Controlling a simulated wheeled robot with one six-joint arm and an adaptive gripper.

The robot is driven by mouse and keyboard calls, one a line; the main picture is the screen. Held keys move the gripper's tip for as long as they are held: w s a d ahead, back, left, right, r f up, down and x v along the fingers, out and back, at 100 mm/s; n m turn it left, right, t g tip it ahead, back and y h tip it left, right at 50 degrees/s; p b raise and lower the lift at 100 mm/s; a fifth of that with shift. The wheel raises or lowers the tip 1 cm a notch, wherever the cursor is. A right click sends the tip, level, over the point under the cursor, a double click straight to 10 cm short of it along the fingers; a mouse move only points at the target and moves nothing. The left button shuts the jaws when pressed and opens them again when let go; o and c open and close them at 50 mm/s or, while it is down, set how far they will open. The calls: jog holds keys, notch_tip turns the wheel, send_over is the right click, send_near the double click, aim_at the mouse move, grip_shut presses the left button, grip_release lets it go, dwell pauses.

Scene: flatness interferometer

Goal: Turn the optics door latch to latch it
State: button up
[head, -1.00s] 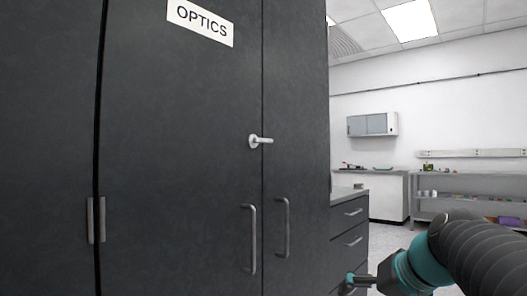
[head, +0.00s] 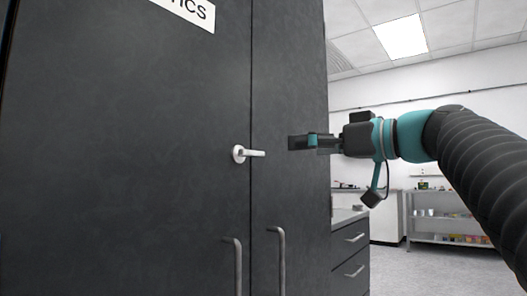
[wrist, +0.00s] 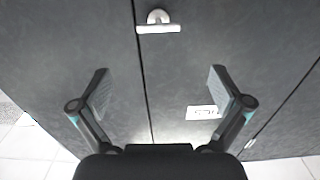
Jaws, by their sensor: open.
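The optics door latch (head: 250,154) is a pale lever on a round base on the dark cabinet door. Its lever lies about level and points right, across the seam onto the neighbouring door. In the wrist view the latch (wrist: 158,24) shows near the top, its lever lying across the seam. My gripper (head: 298,142) is in front of the right door, to the right of the lever's tip and apart from it. In the wrist view its two fingers (wrist: 160,90) stand wide apart with nothing between them. The OPTICS label (head: 190,10) is partly cut off at the top.
Two vertical door handles, the left (head: 237,266) and the right (head: 282,262), are below the latch. A drawer unit (head: 350,240) stands right of the cabinet. A shelf rack (head: 450,226) is at the far right, with open floor (head: 400,268) before it.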

aim_at(246, 154)
jog(key=p+x, duration=0.2)
jog(key=x, duration=1)
jog(key=shift+w+a, duration=0.2)
jog(key=shift+w, duration=0.05)
